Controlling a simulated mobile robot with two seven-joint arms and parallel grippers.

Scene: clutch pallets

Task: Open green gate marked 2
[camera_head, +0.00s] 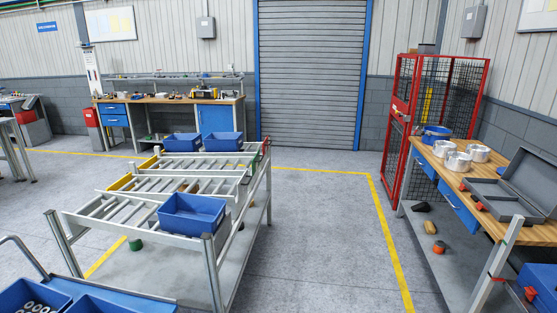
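I cannot make out a green gate or a number 2 anywhere in the head view. A roller rack (217,244) with sloped grey roller lanes stands left of centre. A small dark green object (135,243) shows low, under the front left part of the rack; I cannot tell what it is. A blue bin (191,214) sits on the rack's near right part. Two more blue bins, one on the left (183,142) and one on the right (223,141), sit at its far end. Neither of my grippers is in view.
A wooden workbench (520,232) with silver round parts and a grey open case stands at right. A red mesh cage (398,125) is behind it. Blue bins (35,296) on a trolley fill the bottom left. The floor between rack and workbench is clear, with a yellow line (388,235).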

